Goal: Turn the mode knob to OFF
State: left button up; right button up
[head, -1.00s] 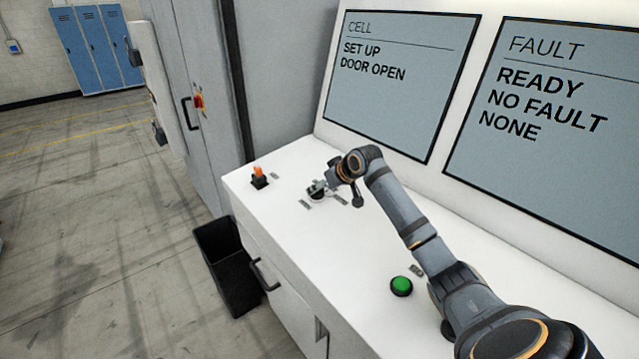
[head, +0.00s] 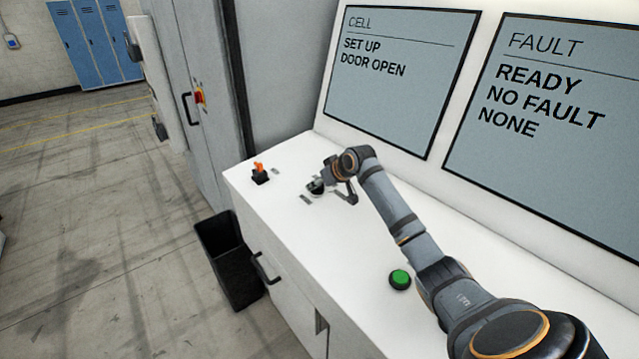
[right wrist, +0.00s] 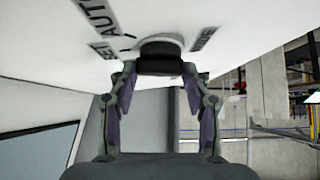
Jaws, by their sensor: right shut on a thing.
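The mode knob (right wrist: 160,50) is a dark round knob on the white panel top (right wrist: 50,40). In the right wrist view it sits between the fingertips of my right gripper (right wrist: 160,72), which is shut on it. AUTO (right wrist: 94,12) and a partly hidden SET label (right wrist: 101,52) are printed left of the knob, with another, unclear label (right wrist: 203,38) to its right. I cannot read where the knob points. In the head view my right gripper (head: 316,187) is at the knob and largely covers it. My left gripper is not in view.
An orange switch (head: 260,170) stands left of the knob, and a green button (head: 400,279) lies nearer, beside my right arm. Behind, screens read SET UP, DOOR OPEN (head: 397,80) and READY, NO FAULT (head: 545,120). A black bin (head: 232,265) stands on the floor.

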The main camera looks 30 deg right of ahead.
jog(key=shift+d, duration=0.1)
jog(key=shift+d+n+y, duration=0.1)
jog(key=shift+n+y, duration=0.7)
jog(key=shift+n, duration=0.2)
jog(key=shift+w+n+g+y+b, duration=0.1)
jog(key=shift+n+g+y+b, duration=0.3)
jog(key=shift+n+y+b, duration=0.3)
jog(key=shift+w+d+n+g+y+b, duration=0.1)
jog(key=shift+n+g+y+b, duration=0.6)
jog(key=shift+n+b, duration=0.55)
jog(key=shift+d+n+g+y+b, duration=0.1)
jog(key=shift+n+g+y+b, duration=0.55)
jog(key=shift+n, duration=0.9)
jog(key=o, duration=1.2)
jog(key=shift+c, duration=0.2)
